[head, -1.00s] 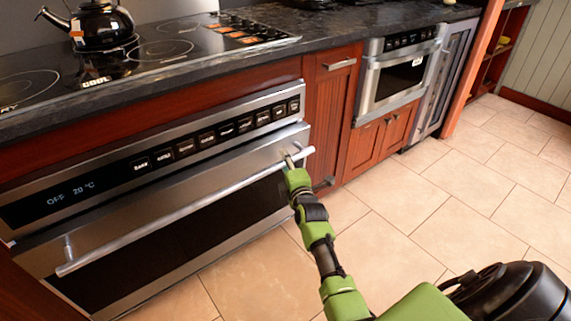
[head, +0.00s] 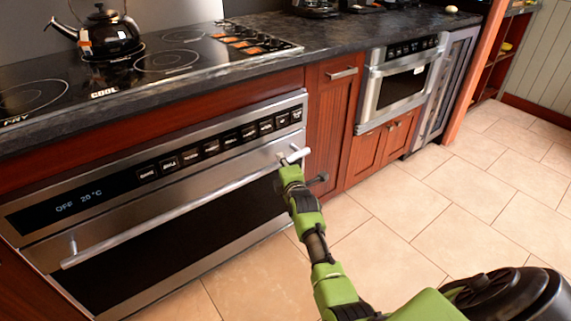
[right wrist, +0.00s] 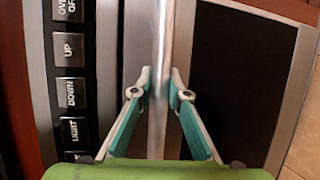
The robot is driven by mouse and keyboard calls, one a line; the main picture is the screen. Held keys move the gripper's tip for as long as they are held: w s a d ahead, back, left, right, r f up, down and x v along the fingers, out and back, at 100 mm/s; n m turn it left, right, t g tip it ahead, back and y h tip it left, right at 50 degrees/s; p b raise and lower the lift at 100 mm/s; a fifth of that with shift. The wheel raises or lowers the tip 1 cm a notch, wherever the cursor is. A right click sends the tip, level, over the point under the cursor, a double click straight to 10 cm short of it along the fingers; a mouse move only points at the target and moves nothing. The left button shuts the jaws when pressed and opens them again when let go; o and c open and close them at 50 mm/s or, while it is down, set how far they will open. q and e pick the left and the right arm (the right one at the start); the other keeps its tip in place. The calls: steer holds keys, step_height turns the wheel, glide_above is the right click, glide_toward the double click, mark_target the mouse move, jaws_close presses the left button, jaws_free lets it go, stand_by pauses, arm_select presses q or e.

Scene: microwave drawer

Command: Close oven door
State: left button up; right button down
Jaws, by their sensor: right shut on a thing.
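The oven door (head: 175,245), steel with a dark glass window, sits below the control panel (head: 165,165) and looks flush with the oven front or nearly so; a small remaining gap cannot be ruled out. Its long bar handle (head: 170,214) runs across the top of the door. My right gripper (head: 291,160) is at the handle's right end. In the right wrist view the fingers (right wrist: 160,82) sit on both sides of the handle (right wrist: 159,120), shut on it. The door glass also shows there (right wrist: 235,70). My left gripper is out of view.
A cooktop (head: 165,60) with a black kettle (head: 105,35) is on the counter above the oven. A red wooden cabinet (head: 333,120) and a microwave (head: 400,85) stand to the right. The tiled floor (head: 450,190) in front is clear.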

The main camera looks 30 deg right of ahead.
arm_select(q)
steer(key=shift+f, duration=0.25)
arm_select(e)
steer(key=shift+w+r, duration=0.2)
steer(key=shift+r, duration=0.15)
steer(key=c, duration=2.2)
jaws_free()
steer(key=shift+r, duration=0.1)
steer(key=shift+o, duration=1.4)
steer(key=shift+w+a+f, duration=0.1)
steer(key=shift+w+f, duration=0.2)
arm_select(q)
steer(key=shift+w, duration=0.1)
arm_select(e)
steer(key=shift+s, duration=0.1)
steer(key=shift+s, duration=0.1)
steer(key=shift+s+a, duration=0.15)
steer(key=shift+s, duration=0.35)
steer(key=v, duration=1)
steer(key=shift+s+r, duration=0.25)
steer(key=shift+s, duration=0.05)
